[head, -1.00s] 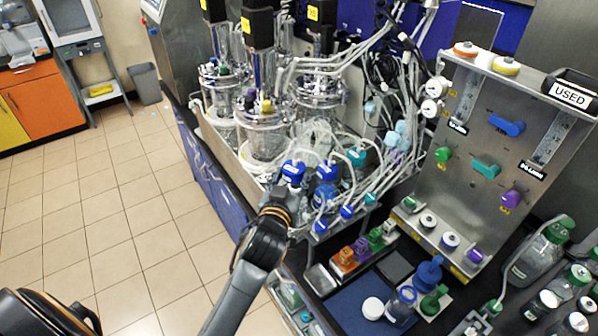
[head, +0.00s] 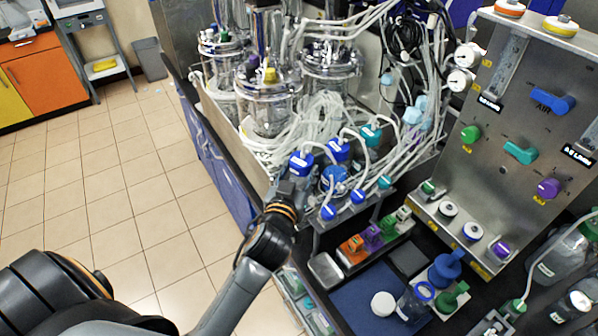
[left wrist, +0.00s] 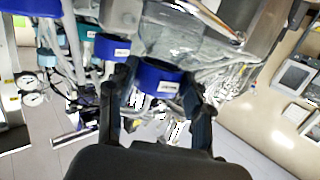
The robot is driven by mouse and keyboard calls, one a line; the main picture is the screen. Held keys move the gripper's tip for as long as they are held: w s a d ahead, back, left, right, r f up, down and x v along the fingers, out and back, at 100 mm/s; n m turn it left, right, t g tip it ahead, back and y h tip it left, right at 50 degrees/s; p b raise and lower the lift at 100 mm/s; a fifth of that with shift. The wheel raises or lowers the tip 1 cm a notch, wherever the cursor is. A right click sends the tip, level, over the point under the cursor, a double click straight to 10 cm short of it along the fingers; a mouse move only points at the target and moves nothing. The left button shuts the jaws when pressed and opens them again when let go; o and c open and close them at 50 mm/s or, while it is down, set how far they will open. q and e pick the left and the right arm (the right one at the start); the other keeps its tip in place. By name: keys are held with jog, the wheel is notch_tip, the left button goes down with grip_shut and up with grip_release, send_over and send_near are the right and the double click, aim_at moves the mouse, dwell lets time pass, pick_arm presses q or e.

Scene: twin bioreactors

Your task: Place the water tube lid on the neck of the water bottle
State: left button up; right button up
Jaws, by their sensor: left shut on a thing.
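My left gripper (head: 292,186) is shut on a labelled blue lid (head: 301,163) at the near left end of the bottle rack. In the left wrist view, the lid (left wrist: 160,78) sits between the two fingertips (left wrist: 158,92). Its label is too small to read. I cannot tell whether it rests on a bottle neck, as the gripper hides what is below. An open clear bottle (head: 413,304) with a blue neck ring stands on the blue mat; it may be the water bottle. My right gripper is out of view.
Other blue lids (head: 338,149) with tubes stand close beside the held one. Glass reactors (head: 268,100) and a tangle of tubing (head: 315,118) are behind. The tiled floor (head: 120,215) at left is clear.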

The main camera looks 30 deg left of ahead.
pick_arm(q)
jog(key=shift+s+r, duration=0.1)
jog(key=shift+s, duration=0.05)
jog(key=o, duration=0.9)
jog(key=shift+s+d, duration=0.1)
jog(key=shift+o, duration=1.3)
jog(key=shift+r, duration=0.1)
jog(key=shift+s, duration=0.25)
jog(key=b+v, duration=0.3)
jog(key=v, duration=0.8)
jog(key=shift+s, duration=0.15)
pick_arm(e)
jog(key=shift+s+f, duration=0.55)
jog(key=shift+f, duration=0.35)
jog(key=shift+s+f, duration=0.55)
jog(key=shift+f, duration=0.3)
pick_arm(q)
jog(key=shift+d, duration=0.1)
